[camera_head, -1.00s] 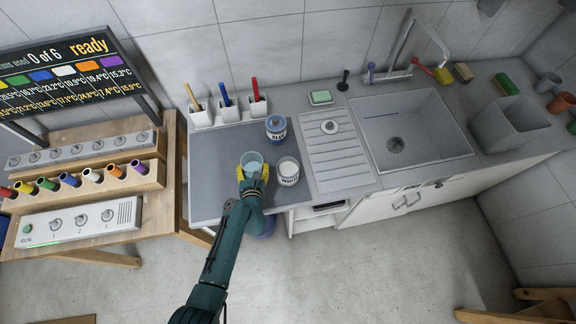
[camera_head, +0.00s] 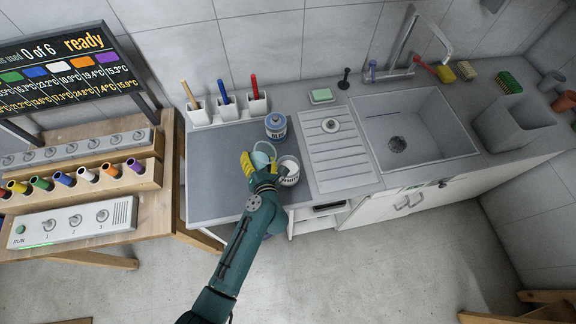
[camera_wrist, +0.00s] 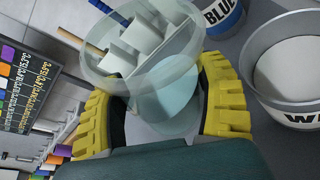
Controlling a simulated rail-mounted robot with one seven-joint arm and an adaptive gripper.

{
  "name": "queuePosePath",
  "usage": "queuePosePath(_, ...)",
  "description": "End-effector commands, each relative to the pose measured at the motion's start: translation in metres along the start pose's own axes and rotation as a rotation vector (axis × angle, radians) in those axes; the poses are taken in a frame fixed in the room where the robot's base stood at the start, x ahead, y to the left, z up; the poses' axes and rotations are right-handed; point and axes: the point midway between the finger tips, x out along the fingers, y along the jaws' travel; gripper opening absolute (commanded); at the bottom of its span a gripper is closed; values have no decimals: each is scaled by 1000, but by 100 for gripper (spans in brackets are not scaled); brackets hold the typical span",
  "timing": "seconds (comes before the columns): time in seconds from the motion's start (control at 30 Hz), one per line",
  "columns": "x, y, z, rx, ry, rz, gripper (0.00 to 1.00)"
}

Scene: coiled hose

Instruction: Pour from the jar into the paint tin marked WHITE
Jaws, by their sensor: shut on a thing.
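My gripper (camera_head: 260,166) has its yellow fingers shut around a clear glass jar (camera_head: 264,151). The jar, holding pale bluish liquid, also shows in the wrist view (camera_wrist: 140,48) between the fingers (camera_wrist: 160,112). It is held tilted, leaning right in the head view. The paint tin marked WHITE (camera_head: 289,180) stands upright on the counter just right of the jar; it also shows at the right of the wrist view (camera_wrist: 284,110), with a pale inside. A gap shows between jar rim and tin in the wrist view. I see no stream of liquid.
A tin marked BLUE (camera_head: 276,126) stands just behind. White holders (camera_head: 228,112) with brushes or markers line the back. The ribbed drainer (camera_head: 332,150) and sink (camera_head: 410,135) lie right. The grey counter's left part (camera_head: 215,180) is clear.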

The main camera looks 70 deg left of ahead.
Motion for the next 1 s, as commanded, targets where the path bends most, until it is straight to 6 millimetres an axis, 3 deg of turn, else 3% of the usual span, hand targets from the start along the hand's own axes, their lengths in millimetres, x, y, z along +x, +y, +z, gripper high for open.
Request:
queuePosePath(0.2,-7,2,21,96,-18,42,33)
queuePosePath(0.33,-5,-3,14,156,-22,67,33)
queuePosePath(1.0,-6,0,18,204,-27,86,33)
